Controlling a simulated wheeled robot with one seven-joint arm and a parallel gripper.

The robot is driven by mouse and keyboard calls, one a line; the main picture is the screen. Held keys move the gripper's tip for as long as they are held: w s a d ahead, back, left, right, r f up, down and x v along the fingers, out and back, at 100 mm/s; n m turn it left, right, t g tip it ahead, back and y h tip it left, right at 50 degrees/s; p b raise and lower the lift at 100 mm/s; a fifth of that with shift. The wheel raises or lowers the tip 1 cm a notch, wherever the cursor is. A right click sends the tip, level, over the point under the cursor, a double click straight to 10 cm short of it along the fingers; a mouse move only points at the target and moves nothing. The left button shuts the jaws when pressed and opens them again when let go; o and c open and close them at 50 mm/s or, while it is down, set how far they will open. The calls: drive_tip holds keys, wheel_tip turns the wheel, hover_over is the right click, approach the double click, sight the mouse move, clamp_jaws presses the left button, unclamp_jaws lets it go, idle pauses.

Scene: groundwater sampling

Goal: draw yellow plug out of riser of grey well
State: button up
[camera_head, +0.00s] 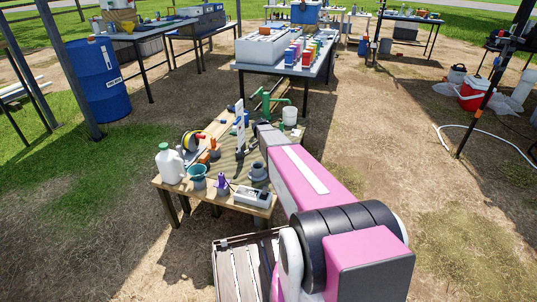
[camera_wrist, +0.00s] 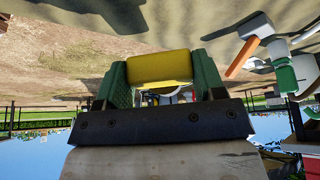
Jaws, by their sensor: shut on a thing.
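My gripper (camera_wrist: 161,76) shows in the wrist view with its two green fingers shut on the yellow plug (camera_wrist: 160,66), a short rounded yellow piece lying across between the fingertips. No riser shows around the visible part of the plug; its far side is hidden. In the head view my pink arm reaches over the wooden bench and hides the gripper and plug. A short grey flanged pipe piece (camera_head: 258,172) stands on the bench left of my arm; I cannot tell whether it belongs to the grey well.
An orange-handled fitting (camera_wrist: 242,57) shows beside the gripper in the wrist view.

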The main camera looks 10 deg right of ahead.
drive_tip(key=shift+w+a+r+n+h, duration=0.1)
drive_tip(key=shift+w+r+n+h, duration=0.25)
drive_tip(key=shift+w, duration=0.1)
drive_tip(key=shift+f, duration=3.2)
drive_tip(key=shift+f, duration=0.2)
drive_tip(key=o, duration=1)
drive_tip(key=shift+c, duration=0.2)
drive_tip(key=v, duration=1)
drive_tip(key=shift+s+a+r, duration=0.2)
drive_tip(key=shift+s+r, duration=0.05)
drive_tip(key=shift+r, duration=0.1)
